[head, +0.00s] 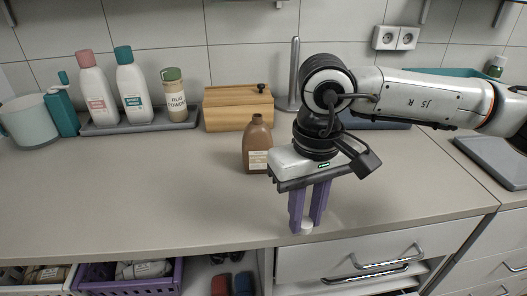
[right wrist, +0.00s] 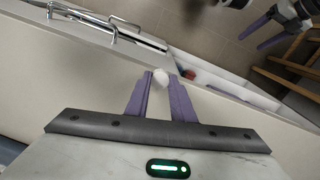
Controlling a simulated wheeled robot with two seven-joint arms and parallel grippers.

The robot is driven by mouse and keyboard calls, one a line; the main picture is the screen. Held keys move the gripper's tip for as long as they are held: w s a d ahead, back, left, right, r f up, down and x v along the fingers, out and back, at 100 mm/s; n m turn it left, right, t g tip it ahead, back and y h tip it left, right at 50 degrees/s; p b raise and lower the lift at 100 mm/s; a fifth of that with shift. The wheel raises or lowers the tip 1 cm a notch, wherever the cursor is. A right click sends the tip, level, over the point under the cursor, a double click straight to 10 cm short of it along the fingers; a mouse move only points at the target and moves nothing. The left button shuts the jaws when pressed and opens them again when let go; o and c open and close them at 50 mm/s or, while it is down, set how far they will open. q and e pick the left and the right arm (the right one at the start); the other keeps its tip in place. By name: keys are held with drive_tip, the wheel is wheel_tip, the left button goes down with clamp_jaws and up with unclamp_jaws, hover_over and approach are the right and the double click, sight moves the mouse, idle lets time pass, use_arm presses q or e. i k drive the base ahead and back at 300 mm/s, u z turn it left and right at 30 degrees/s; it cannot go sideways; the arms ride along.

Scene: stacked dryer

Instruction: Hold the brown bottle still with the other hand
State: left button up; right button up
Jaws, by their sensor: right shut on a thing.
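The brown bottle (head: 257,150) stands upright on the counter, with a pale label and an open-looking neck. My right gripper (head: 306,222) is in front and to the right of it, pointing down near the counter's front edge. It is shut on a small white cap (head: 307,227), which also shows between the fingertips in the right wrist view (right wrist: 160,77). My left gripper (right wrist: 265,33) is out of the head view; its purple fingers show apart and empty at the top right of the right wrist view, away from the bottle.
A wooden box (head: 237,110) stands behind the bottle. A grey tray (head: 140,124) with several bottles is at the back left, beside a light mug (head: 28,122). Below the front edge are a purple basket (head: 128,285) and a drawer (head: 350,262). The counter left of the bottle is clear.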

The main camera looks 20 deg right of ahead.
sight(257, 139)
drive_tip(key=u, duration=2.4)
drive_tip(key=k, duration=1.05)
drive_tip(key=z, duration=2.1)
